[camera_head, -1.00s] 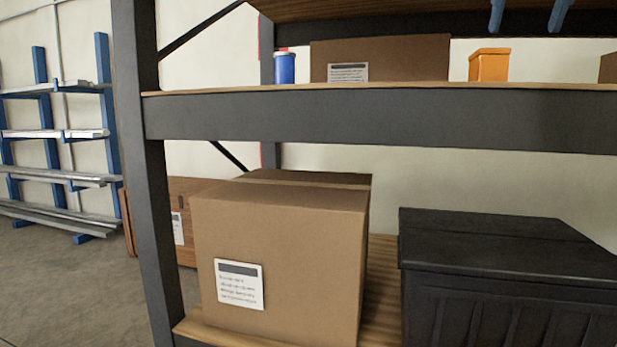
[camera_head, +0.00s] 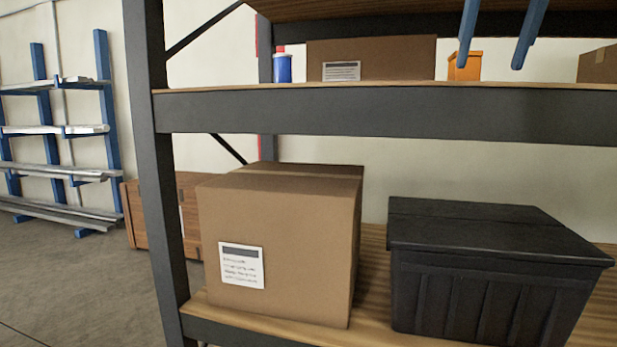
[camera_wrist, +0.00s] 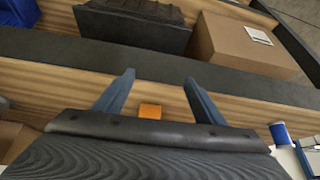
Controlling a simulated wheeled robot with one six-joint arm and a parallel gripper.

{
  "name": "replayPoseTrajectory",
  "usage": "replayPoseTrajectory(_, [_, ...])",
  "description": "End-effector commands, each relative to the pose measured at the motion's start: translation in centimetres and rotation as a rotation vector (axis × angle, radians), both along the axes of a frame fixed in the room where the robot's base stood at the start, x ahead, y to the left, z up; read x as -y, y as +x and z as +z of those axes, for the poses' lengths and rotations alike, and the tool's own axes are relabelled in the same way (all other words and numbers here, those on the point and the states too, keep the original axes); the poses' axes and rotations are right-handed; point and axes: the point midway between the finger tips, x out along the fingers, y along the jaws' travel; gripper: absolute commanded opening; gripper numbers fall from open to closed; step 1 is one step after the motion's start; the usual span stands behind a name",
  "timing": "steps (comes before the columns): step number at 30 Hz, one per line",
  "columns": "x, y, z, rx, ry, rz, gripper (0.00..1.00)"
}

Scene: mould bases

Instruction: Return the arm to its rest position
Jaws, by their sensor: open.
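My gripper (camera_head: 499,62) shows at the top right of the head view as two blue fingers pointing down. The fingers are apart with nothing between them. They hang in front of the upper shelf, and one partly overlaps an orange box (camera_head: 461,68) in the picture. In the wrist view the gripper (camera_wrist: 157,80) is open, with the same orange box (camera_wrist: 150,111) seen between and beyond its fingers. The rest of my arm is out of the head view.
The upper shelf beam (camera_head: 380,111) crosses the view and carries a blue can (camera_head: 282,69) and cardboard boxes (camera_head: 385,60). Below stand a large cardboard box (camera_head: 277,245) and a black lidded bin (camera_head: 490,285). A dark upright (camera_head: 158,180) is at left, with open floor (camera_head: 70,280) beyond.

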Motion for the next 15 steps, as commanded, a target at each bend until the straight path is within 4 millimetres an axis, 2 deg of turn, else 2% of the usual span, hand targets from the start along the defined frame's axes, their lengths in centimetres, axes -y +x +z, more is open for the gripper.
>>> replayPoseTrajectory(5, [-2.6,0.8,-5.1,-0.052,0.019,0.052,0.64])
replayPoseTrajectory(8, [-4.6,1.1,-8.8,-0.087,0.03,0.088,0.64])
replayPoseTrajectory(11, [-7.3,0.8,-13.8,-0.136,0.042,0.134,0.64])
replayPoseTrajectory(15, [-11.7,-1.1,-22.1,-0.216,0.055,0.212,0.64])
